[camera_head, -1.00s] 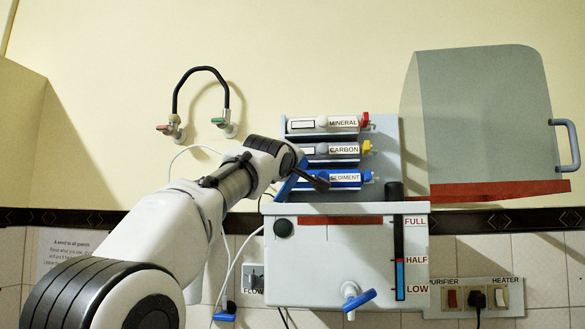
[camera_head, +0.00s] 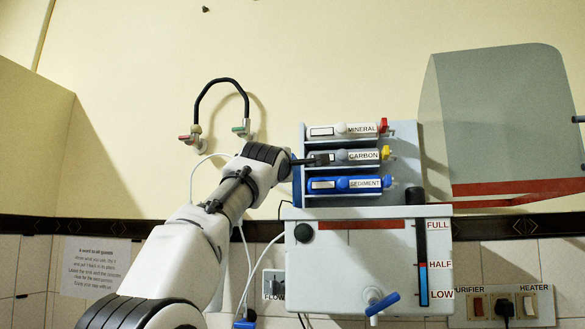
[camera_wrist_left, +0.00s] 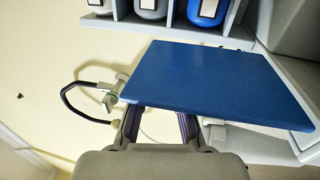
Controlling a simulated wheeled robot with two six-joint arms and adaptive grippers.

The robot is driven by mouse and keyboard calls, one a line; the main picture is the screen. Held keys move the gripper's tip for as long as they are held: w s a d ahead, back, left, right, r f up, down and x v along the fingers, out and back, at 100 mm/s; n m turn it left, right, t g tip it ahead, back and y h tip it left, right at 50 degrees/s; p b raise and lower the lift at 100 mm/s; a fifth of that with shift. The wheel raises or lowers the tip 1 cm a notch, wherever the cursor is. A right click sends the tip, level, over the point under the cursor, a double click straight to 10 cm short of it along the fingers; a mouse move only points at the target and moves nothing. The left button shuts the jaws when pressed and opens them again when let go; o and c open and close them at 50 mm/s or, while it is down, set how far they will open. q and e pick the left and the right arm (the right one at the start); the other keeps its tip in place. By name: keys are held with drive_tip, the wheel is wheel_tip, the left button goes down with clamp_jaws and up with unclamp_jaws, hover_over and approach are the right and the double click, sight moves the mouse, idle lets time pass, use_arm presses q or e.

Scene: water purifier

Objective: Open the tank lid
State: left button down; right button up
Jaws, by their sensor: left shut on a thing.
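The white tank (camera_head: 345,265) hangs on the wall in the head view, with a level gauge on its front right. My left gripper (camera_head: 322,159) is above the tank's left end, in front of the filter rack at the CARBON row. In the left wrist view a flat blue panel, seemingly the tank lid (camera_wrist_left: 215,85), lies broadside across my left fingers (camera_wrist_left: 160,125), which are shut on it. In the head view only a thin blue edge (camera_head: 297,188) shows beside the rack, close to upright. The tank's top opening is hidden from this low view. My right gripper is out of view.
The filter rack holds the MINERAL (camera_head: 350,130), CARBON (camera_head: 350,155) and SEDIMENT (camera_head: 350,184) cartridges just behind my gripper. A grey translucent cover (camera_head: 500,120) stands at the right. Taps with a black hose (camera_head: 220,82) are at the left. A blue-handled spout (camera_head: 381,304) is below.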

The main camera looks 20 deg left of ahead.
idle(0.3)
use_arm(q)
drive_tip(key=c, duration=1.2)
unclamp_jaws()
drive_tip(key=shift+a, duration=0.1)
drive_tip(key=shift+o, duration=0.2)
drive_tip(key=shift+s, duration=0.1)
drive_tip(key=v, duration=0.7)
drive_tip(key=shift+s, duration=0.2)
drive_tip(key=shift+w+f, duration=0.1)
drive_tip(key=shift+f, duration=0.05)
